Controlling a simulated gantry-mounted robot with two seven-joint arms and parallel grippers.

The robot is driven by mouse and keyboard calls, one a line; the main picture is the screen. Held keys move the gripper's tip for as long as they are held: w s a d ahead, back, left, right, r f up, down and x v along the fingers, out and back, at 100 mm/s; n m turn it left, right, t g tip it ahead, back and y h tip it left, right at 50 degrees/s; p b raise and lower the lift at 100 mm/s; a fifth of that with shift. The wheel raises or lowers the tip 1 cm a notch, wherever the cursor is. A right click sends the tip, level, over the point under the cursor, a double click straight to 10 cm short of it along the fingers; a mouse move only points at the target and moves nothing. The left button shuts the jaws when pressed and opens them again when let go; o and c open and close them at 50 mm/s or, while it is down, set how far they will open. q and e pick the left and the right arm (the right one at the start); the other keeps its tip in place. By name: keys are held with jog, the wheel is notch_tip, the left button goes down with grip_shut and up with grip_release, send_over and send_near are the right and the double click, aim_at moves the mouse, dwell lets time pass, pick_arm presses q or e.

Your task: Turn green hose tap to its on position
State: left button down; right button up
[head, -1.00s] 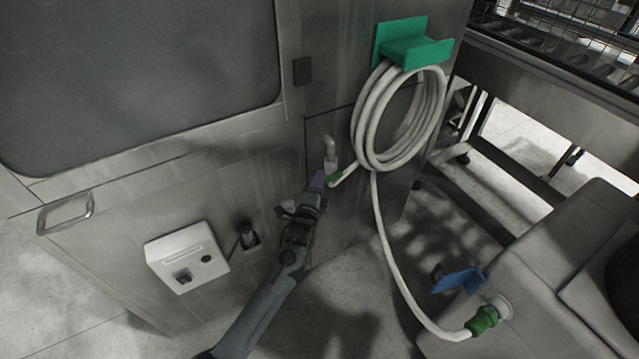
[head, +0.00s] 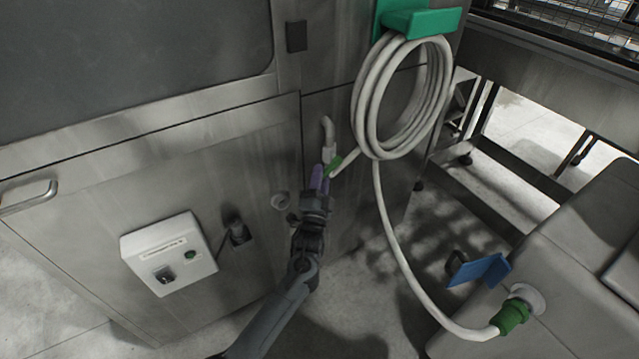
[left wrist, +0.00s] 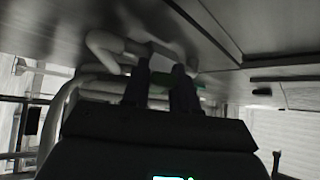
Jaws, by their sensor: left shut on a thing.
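The green hose tap (head: 334,165) sits below a pale elbow pipe (head: 327,130) on the washer's steel side panel. A white hose leads from beside it to a coil on the right. My left gripper (head: 321,178), with purplish fingertips, is at the tap's lower left end and shut on it. In the left wrist view the two dark fingers (left wrist: 163,88) stand a little apart, and a strip of the green tap (left wrist: 215,86) shows to their right. The exact contact is hidden by the fingers. My right gripper is in neither view.
The coiled white hose (head: 366,100) hangs from a green bracket (head: 425,22) just right of the tap. Its lower end reaches a green connector (head: 512,316) near a blue flap (head: 480,271). A white switch box (head: 168,250) is on the panel at left.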

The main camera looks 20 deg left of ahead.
pick_arm(q)
jog(key=shift+f, duration=0.1)
dwell(0.3)
jog(key=c, duration=1)
grip_release()
jog(key=shift+o, duration=0.2)
jog(key=p+v, duration=0.4)
jog(key=v, duration=0.6)
jog(key=shift+s+f, duration=0.15)
jog(key=shift+s, duration=0.2)
jog(key=shift+d, duration=0.1)
